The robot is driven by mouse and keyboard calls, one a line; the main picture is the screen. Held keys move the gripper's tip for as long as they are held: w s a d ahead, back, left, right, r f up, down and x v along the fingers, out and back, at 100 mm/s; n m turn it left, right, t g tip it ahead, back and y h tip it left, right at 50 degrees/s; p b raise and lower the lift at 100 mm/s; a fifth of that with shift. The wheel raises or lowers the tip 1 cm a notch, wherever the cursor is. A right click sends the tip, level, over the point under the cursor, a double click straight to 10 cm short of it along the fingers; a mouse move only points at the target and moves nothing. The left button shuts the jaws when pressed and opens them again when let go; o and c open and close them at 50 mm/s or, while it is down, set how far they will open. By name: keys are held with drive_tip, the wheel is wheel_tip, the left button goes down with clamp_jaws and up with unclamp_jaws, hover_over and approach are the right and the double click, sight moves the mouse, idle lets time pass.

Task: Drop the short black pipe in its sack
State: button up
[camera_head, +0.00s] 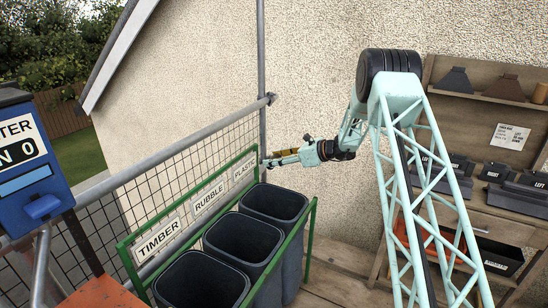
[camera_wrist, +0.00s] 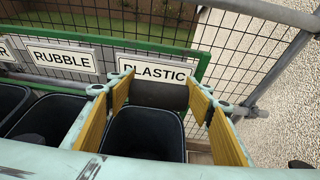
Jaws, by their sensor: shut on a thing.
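The short black pipe (camera_wrist: 160,95) shows in the wrist view as a dark cylinder between my gripper's yellow finger pads. My gripper (camera_wrist: 161,98) is shut on it, one pad at each end. In the wrist view the pipe lies across the lower edge of the PLASTIC label (camera_wrist: 152,72). The dark plastic sack (camera_wrist: 148,145) opens below it, its mouth between the fingers in the picture. In the head view my gripper (camera_head: 272,159) is above the back of the plastic sack (camera_head: 293,255), near the PLASTIC sign (camera_head: 244,168). I cannot make out the pipe there.
The rubble sack (camera_head: 240,240) and timber sack (camera_head: 200,285) stand beside it in the green frame (camera_head: 309,230). A mesh fence and scaffold rail (camera_head: 180,162) run behind. A shelf unit (camera_head: 435,75) with tiles and fittings stands right. A blue counter box (camera_head: 30,165) stands left.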

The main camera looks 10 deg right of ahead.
drive_tip(key=shift+f, duration=0.85)
drive_tip(key=o, duration=0.9)
drive_tip(key=shift+c, duration=0.2)
drive_tip(key=v, duration=1.2)
drive_tip(key=shift+w+r, duration=0.1)
